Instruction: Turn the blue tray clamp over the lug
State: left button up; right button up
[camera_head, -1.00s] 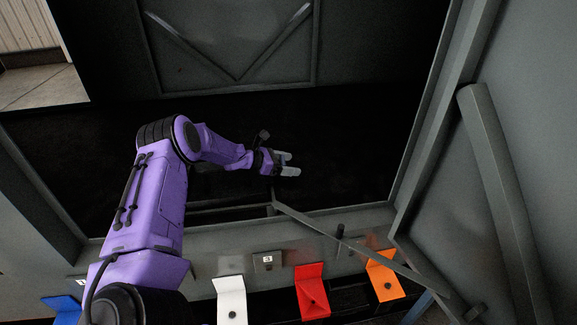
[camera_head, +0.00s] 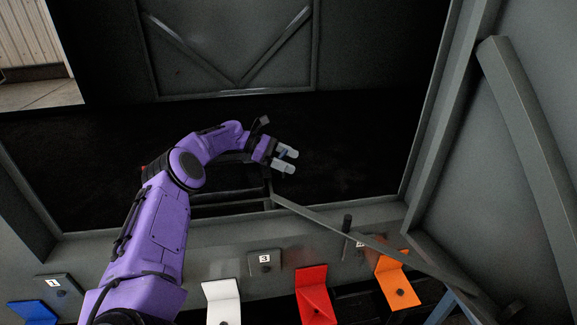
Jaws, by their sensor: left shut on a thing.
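A blue folded piece (camera_head: 33,313) shows at the lower left edge, partly cut off by the frame. A grey plate marked 1 (camera_head: 60,288) is just above it. I cannot make out a separate clamp or lug there. My left gripper (camera_head: 286,159) is over the dark interior, well up and to the right of the blue piece. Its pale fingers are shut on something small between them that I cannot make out. My right gripper is not in view.
White (camera_head: 223,302), red (camera_head: 314,295) and orange (camera_head: 396,280) folded pieces line the front sill. A plate marked 3 (camera_head: 264,262) sits behind them. A grey bar (camera_head: 350,235) slants across the sill at right. A grey panel (camera_head: 510,150) bounds the right side.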

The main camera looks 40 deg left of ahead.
pick_arm(q)
jog(key=shift+s+f, duration=0.1)
jog(key=shift+f, duration=0.15)
jog(key=o, duration=0.9)
jog(key=shift+s+a+r, duration=0.2)
jog(key=shift+a+r, duration=0.1)
jog(key=shift+a, duration=0.05)
jog(key=v, duration=0.6)
jog(key=shift+s+a, duration=0.2)
jog(key=shift+a, duration=0.15)
